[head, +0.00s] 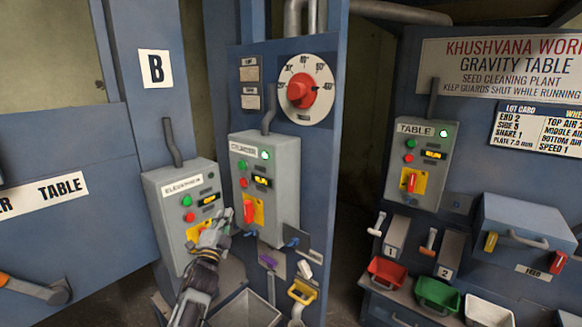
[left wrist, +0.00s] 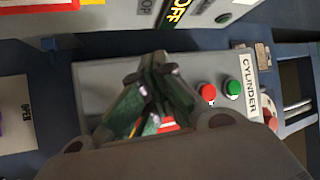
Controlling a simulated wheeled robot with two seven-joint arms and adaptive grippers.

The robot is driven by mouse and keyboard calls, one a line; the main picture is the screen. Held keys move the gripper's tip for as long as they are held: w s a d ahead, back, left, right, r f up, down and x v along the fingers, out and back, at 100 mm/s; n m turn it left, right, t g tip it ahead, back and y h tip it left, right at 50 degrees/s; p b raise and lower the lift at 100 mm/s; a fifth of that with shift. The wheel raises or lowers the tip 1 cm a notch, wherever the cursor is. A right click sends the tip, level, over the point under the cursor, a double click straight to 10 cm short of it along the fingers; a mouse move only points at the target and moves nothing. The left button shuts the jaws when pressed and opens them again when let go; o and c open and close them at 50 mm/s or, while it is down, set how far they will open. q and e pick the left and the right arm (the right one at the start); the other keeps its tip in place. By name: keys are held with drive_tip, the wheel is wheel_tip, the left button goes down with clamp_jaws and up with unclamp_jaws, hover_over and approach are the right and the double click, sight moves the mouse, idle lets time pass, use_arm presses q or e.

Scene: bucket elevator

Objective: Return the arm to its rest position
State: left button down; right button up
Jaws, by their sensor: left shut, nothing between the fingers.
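My left gripper (head: 224,218) is in front of the grey ELEVATOR box (head: 158,190), at its right edge, with its fingertips close to the gap beside the CYLINDER box (head: 279,200). Its fingers are shut with nothing between them. In the left wrist view the shut fingers (left wrist: 157,66) stand before a grey box with a red button (left wrist: 208,92), a green button (left wrist: 233,88) and a CYLINDER label (left wrist: 250,85). They hide the middle of that box. I cannot tell whether they touch anything. My right gripper is not in view.
A red dial (head: 302,90) sits above the CYLINDER box. A TABLE box (head: 434,150) with a lit green lamp hangs at the right, above red (head: 387,272), green (head: 437,296) and white trays (head: 488,312). An orange-tipped lever (head: 40,290) is at the lower left.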

use_arm(q)
drive_tip(key=s+f+n+g, duration=0.2)
drive_tip(key=f+g, duration=0.1)
drive_tip(key=f, duration=1.1)
drive_tip(key=s+f+n+g, duration=0.1)
drive_tip(key=s+f+g, duration=0.1)
drive_tip(key=f, duration=1.2)
drive_tip(key=s+f+n+g, duration=0.25)
drive_tip(key=s+f, duration=0.45)
drive_tip(key=f, duration=0.6)
drive_tip(key=s+f+n+g, duration=0.1)
drive_tip(key=s+f+g, duration=0.2)
drive_tip(key=s+f, duration=0.75)
drive_tip(key=s+a+f+n+g, duration=0.1)
drive_tip(key=s+f+n+g, duration=0.3)
drive_tip(key=s+f, duration=1.4)
drive_tip(key=s+a+f+n+g, duration=0.1)
drive_tip(key=s+f+g, duration=0.2)
drive_tip(key=s, duration=1.1)
drive_tip(key=s+a+f+n+g+y, duration=0.1)
drive_tip(key=s+f+g, duration=0.2)
drive_tip(key=s, duration=1.1)
wheel_tip(320, 180, down, 3)
drive_tip(key=shift+s+a+f, duration=0.1)
drive_tip(key=shift+s+a, duration=0.2)
drive_tip(key=shift+s, duration=0.05)
drive_tip(key=shift+w, duration=0.1)
